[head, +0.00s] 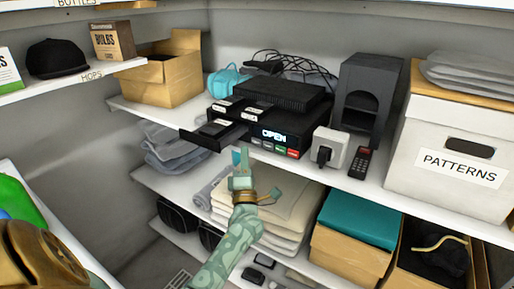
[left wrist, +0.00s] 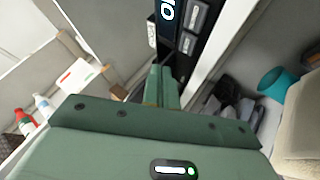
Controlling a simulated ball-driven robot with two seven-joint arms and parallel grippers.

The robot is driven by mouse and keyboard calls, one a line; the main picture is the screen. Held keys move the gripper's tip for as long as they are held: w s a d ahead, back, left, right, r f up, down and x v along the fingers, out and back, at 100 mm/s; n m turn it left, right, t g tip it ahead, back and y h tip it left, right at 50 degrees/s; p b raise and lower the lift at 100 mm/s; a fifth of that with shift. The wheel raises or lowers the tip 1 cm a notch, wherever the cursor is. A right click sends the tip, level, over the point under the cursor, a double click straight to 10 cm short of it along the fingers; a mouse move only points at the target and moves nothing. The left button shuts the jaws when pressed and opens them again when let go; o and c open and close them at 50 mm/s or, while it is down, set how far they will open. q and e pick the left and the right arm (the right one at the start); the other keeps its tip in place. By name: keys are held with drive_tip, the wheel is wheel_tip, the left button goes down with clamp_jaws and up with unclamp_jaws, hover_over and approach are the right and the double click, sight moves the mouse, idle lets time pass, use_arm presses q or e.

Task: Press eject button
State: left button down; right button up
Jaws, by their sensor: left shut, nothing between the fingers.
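A black player (head: 300,130) sits on the middle shelf, its lit display (head: 273,135) reading "OPEN". A row of small buttons (head: 275,148) runs below the display, with a green and a red one at the right. Their labels are too small to read. A black tray (head: 213,138) sticks out at the player's left, with a dark cartridge on it. My left gripper (head: 239,157) is shut and empty, just below and in front of the left end of the buttons. In the left wrist view its fingers (left wrist: 166,88) point toward the panel, near dark buttons (left wrist: 191,40); contact is unclear.
A white plug adapter (head: 329,149) and a black remote (head: 361,162) are right of the player. Folded cloths (head: 285,215) lie on the shelf below. A white "PATTERNS" box (head: 455,150) stands at right, a cardboard box (head: 172,80) at left.

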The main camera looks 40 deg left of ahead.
sight(251, 152)
use_arm(q)
drive_tip(key=shift+w+a+b, duration=0.15)
drive_tip(key=shift+w+b, duration=0.35)
drive_tip(key=shift+w, duration=0.95)
idle(1.0)
drive_tip(key=shift+w, duration=0.4)
drive_tip(key=shift+w+a+b, duration=0.1)
drive_tip(key=shift+w+b, duration=0.25)
drive_tip(key=shift+b, duration=0.05)
idle(0.4)
drive_tip(key=shift+s+r, duration=0.1)
drive_tip(key=shift+s+p, duration=0.6)
drive_tip(key=shift+s, duration=0.1)
